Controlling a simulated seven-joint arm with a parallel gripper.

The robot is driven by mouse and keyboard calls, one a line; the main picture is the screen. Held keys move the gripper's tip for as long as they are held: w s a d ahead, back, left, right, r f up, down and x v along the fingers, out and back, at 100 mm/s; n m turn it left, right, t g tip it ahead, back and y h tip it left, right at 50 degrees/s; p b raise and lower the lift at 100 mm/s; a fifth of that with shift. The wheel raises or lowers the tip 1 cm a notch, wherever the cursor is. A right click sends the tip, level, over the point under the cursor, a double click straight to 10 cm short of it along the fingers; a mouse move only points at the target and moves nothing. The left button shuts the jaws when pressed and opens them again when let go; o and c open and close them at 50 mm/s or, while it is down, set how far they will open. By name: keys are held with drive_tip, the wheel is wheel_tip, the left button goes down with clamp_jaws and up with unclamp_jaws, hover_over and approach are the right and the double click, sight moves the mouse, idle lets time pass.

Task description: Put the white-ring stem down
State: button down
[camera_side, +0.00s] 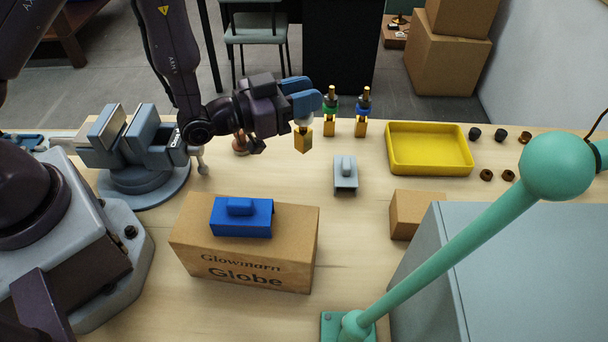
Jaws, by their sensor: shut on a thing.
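A yellow tray (428,170) lies right of the stems, with several small dark and brown parts beyond it. A grey block (345,176) sits in front. A Globe carton (243,258) bears a blue block (241,218). A vise (140,150) stands left. A green lamp arm (455,238) crosses the right.

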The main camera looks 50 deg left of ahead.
sight(300, 136)
drive_tip(key=shift+s+d+f+m+h, duration=0.1)
drive_tip(key=shift+s+d+m+h, duration=0.15)
drive_tip(key=shift+h, duration=0.25)
drive_tip(key=shift+d+f, duration=0.1)
drive_tip(key=shift+f, duration=3.6)
drive_tip(key=shift+f, duration=0.15)
drive_tip(key=c, duration=0.9)
unclamp_jaws()
